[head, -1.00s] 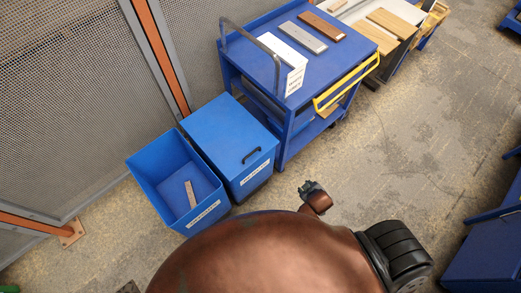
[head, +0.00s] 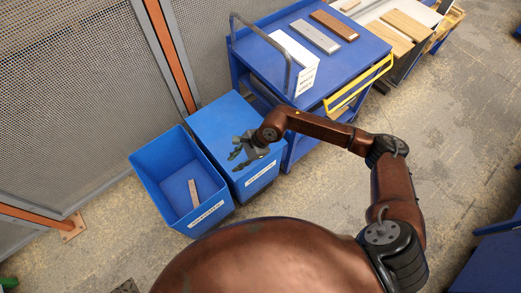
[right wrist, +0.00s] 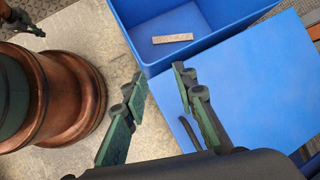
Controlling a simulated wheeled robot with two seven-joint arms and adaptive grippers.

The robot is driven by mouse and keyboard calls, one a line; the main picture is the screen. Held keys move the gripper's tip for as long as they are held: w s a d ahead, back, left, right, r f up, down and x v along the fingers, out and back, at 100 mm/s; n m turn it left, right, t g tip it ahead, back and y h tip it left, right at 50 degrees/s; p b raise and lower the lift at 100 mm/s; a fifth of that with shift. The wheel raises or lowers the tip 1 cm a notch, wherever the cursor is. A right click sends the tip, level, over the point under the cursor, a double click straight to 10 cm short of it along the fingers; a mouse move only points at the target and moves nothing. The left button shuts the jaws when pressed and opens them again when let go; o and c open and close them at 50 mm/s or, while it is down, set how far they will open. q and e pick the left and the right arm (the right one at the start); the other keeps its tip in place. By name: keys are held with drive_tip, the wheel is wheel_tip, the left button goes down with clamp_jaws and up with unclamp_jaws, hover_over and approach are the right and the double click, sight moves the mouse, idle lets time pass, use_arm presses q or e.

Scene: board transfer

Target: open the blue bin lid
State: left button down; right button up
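The blue bin with its lid down (head: 212,118) stands between an open blue bin and the cart. My right gripper (head: 240,155) is over the front part of this lid in the head view and hides the lid's handle there. In the right wrist view, the two fingers of this gripper (right wrist: 159,78) are apart with nothing between them. The flat blue lid (right wrist: 250,85) fills the right side of that view. A dark handle (right wrist: 186,130) shows partly beside the right finger. Part of what looks like my left gripper (right wrist: 20,22) shows at the top left corner, too small to judge.
The open blue bin (head: 150,180) holds a small board (head: 193,193). A blue cart (head: 345,65) with boards, a white sign and a yellow handle stands close on the right. A mesh fence (head: 70,90) is behind.

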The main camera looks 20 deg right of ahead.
drive_tip(key=w+d+f+n+h, duration=0.1)
drive_tip(key=w+d+h, duration=0.15)
drive_tip(key=d, duration=0.35)
drive_tip(key=w+d+f+n+h, duration=0.1)
drive_tip(key=w+d+h, duration=0.15)
drive_tip(key=d, duration=0.45)
drive_tip(key=shift+t, duration=0.3)
drive_tip(key=b+x, duration=0.1)
drive_tip(key=x, duration=0.4)
drive_tip(key=shift+s+f+b, duration=0.15)
drive_tip(key=shift+f+b, duration=0.25)
drive_tip(key=shift+a+f, duration=0.1)
drive_tip(key=shift+f, duration=0.4)
use_arm(q)
drive_tip(key=shift+s+f, duration=0.25)
drive_tip(key=shift+f, duration=0.25)
drive_tip(key=shift+s+f, duration=0.25)
drive_tip(key=shift+f, duration=0.25)
use_arm(e)
drive_tip(key=shift+c, duration=0.6)
clamp_jaws()
